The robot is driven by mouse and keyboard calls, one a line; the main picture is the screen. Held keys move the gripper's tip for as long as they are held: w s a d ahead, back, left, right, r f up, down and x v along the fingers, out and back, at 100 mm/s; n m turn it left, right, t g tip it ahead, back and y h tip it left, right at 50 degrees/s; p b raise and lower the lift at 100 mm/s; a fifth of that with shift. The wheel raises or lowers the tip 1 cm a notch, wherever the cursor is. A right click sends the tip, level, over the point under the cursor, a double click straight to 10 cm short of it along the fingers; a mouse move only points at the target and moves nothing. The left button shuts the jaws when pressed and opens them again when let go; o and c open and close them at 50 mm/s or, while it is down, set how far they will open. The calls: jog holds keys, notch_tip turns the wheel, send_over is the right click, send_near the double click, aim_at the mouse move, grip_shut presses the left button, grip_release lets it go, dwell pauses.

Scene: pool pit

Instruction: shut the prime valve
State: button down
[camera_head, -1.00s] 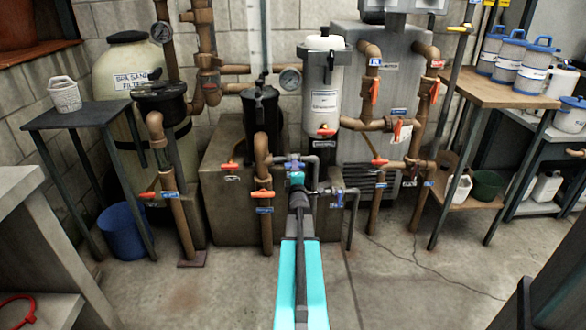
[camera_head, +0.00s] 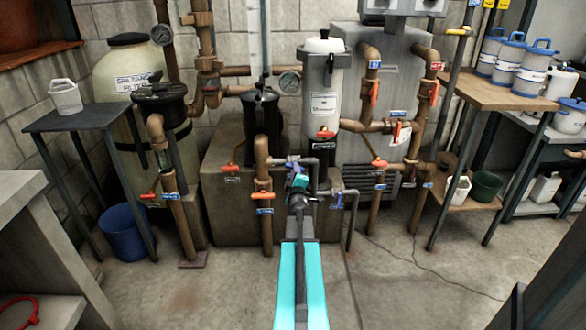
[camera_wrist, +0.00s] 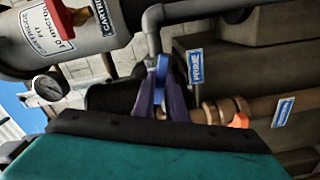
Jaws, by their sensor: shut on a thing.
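The prime valve's blue handle (camera_wrist: 162,72) shows upright in the wrist view, between the two purple fingers of my gripper (camera_wrist: 162,95). The fingers are shut on the handle. The blue PRIME label (camera_wrist: 196,66) is just right of it, beside the grey pipe (camera_wrist: 152,30). In the head view my gripper (camera_head: 300,182) is at the grey pipework in front of the black pump pot (camera_head: 262,115). My own wrist hides most of the handle there, so its angle against the pipe is hard to tell.
An orange-handled valve (camera_head: 262,195) on a brown pipe is close on the left. The white cartridge filter (camera_head: 324,90) stands behind. A grey drop pipe (camera_head: 350,225) is close on the right. The floor (camera_head: 400,270) in front is clear.

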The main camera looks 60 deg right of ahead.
jog(key=shift+m+p, duration=2.6)
jog(key=shift+m, duration=4.7)
jog(key=c, duration=1.7)
grip_release()
jog(key=shift+a, duration=0.1)
